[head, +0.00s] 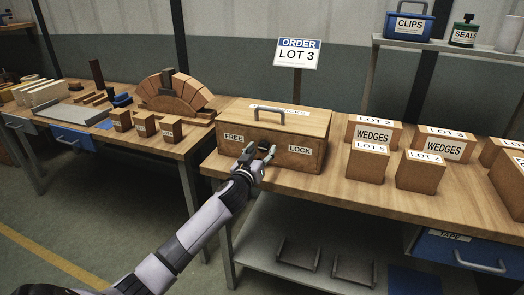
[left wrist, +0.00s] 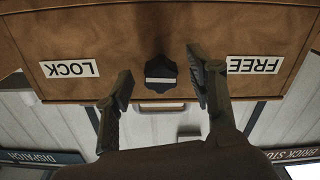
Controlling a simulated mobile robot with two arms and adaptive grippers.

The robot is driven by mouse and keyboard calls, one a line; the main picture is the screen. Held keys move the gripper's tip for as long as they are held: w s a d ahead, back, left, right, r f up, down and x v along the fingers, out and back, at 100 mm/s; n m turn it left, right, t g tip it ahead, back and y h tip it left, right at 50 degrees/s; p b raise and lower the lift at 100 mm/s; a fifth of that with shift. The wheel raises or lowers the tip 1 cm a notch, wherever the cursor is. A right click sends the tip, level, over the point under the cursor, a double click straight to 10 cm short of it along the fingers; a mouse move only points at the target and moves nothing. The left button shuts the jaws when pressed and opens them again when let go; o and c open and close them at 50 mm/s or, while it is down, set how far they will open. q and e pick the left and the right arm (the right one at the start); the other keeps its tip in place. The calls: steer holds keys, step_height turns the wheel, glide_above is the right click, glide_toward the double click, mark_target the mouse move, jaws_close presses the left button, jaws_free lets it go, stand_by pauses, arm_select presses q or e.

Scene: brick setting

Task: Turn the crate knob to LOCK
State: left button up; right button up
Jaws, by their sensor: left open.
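The wooden crate (head: 310,155) stands on the workbench with a handle on its lid. Its front carries a FREE label (head: 234,138) on the left and a LOCK label (head: 300,150) on the right. In the left wrist view the crate is upside down, with the LOCK label (left wrist: 70,69) left and the FREE label (left wrist: 254,65) right. The dark knob (left wrist: 160,68) sits between them and bears a pale bar; which label it points to is unclear. My left gripper (head: 260,153) is open, one finger on either side of the knob. Contact cannot be told. My right gripper is not in view.
Boxes labelled WEDGES (head: 373,134) and small LOT boxes (head: 367,163) stand right of the crate. An ORDER LOT 3 sign (head: 297,54) rises behind it. A brick arch (head: 176,97) and small blocks stand on the left bench. A lower shelf (head: 270,235) lies below.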

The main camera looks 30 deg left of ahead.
arm_select(q)
steer(key=shift+w+a, duration=0.1)
steer(key=shift+w, duration=0.25)
steer(key=shift+c, duration=0.2)
steer(key=c, duration=1.1)
